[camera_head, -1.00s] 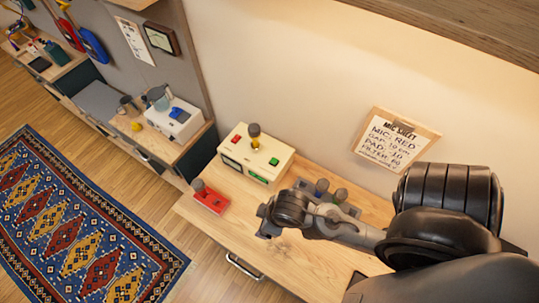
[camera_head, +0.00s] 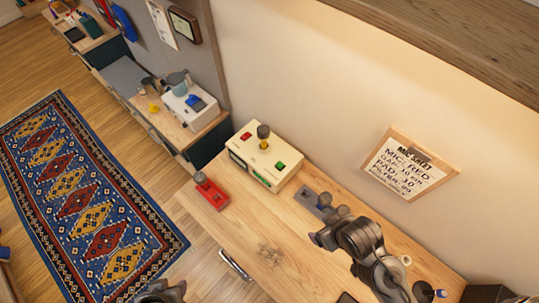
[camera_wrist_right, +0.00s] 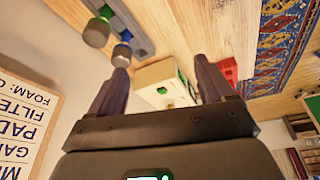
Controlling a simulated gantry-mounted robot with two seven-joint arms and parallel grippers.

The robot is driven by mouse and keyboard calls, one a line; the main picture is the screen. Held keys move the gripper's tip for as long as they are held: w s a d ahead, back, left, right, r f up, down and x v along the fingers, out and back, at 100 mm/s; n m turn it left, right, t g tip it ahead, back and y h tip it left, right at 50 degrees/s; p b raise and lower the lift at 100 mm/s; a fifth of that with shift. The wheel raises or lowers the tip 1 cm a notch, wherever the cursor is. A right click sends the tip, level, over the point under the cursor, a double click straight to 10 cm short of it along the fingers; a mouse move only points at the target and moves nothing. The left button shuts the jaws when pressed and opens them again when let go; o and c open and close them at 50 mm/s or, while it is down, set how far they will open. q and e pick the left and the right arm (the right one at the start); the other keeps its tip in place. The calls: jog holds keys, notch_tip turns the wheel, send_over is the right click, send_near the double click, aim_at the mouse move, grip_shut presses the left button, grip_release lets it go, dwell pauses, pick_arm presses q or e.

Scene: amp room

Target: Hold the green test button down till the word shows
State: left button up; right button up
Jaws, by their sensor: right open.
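The cream box (camera_head: 270,160) stands on the wooden bench in the head view. A green button (camera_head: 280,166) and a red button (camera_head: 246,136) are on its top, with a grey-headed, yellow-based piece (camera_head: 263,137) between. A dark panel (camera_head: 237,161) is on its front face; I read no word there. The right wrist view shows the box (camera_wrist_right: 155,76) beyond and between the fingers. My right gripper (camera_wrist_right: 160,75) is open, empty and apart from the box. In the head view my right arm is over the bench, right of the box. A dark part, perhaps my left gripper (camera_head: 160,292), shows at the bottom edge.
A red box (camera_head: 211,194) with a grey knob-like top stands left of the cream box. A grey tray (camera_head: 308,198) holding microphones lies between the cream box and my right arm. A mic sheet (camera_head: 410,165) hangs on the wall.

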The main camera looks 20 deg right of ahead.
grip_shut()
dwell(0.5)
dwell(1.3)
